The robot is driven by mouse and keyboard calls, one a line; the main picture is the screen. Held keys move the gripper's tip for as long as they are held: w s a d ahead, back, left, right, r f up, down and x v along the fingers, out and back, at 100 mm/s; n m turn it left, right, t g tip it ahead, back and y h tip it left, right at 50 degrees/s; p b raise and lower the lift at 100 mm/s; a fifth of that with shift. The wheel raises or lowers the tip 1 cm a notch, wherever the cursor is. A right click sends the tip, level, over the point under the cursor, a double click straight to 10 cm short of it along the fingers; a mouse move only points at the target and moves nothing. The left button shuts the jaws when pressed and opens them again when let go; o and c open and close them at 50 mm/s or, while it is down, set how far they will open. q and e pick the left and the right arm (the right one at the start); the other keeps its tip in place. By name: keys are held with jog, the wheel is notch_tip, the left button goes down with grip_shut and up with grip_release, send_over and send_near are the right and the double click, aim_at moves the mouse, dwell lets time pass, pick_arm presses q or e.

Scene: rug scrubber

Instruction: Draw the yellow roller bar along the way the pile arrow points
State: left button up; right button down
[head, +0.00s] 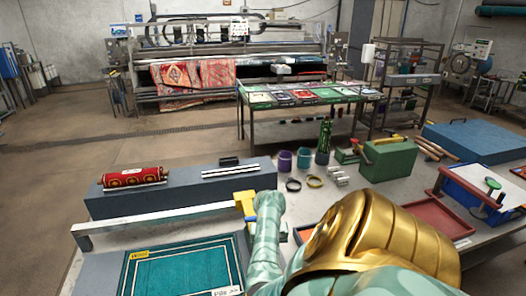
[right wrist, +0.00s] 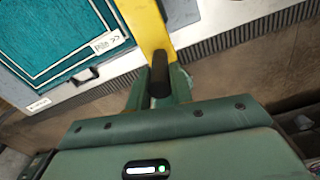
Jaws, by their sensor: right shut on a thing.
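The yellow roller bar (head: 245,205) shows as a short yellow piece at the right end of a long grey metal beam (head: 150,217); I cannot tell whether they are joined. In the right wrist view the yellow part (right wrist: 154,25) runs up from a black grip (right wrist: 159,74). My right gripper (right wrist: 158,88) is shut at this grip; in the head view my arm hides it. The teal rug (head: 178,268) lies left of it, with a PILE label (head: 228,292). In the right wrist view the label (right wrist: 107,42) carries a double-chevron arrow. My left gripper is not in view.
A grey-blue block (head: 180,190) behind the beam holds a red patterned roll (head: 135,176). Purple and teal cups (head: 285,160), rings (head: 314,181) and a green box (head: 390,158) stand behind my arm. A red tray (head: 436,218) lies to the right.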

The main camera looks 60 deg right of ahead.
jog(key=shift+s+d+r, duration=0.1)
jog(key=shift+d, duration=0.1)
jog(key=c, duration=1.3)
grip_release()
jog(key=shift+o, duration=0.2)
jog(key=shift+s+d, duration=0.1)
notch_tip(320, 180, up, 16)
jog(key=p, duration=0.6)
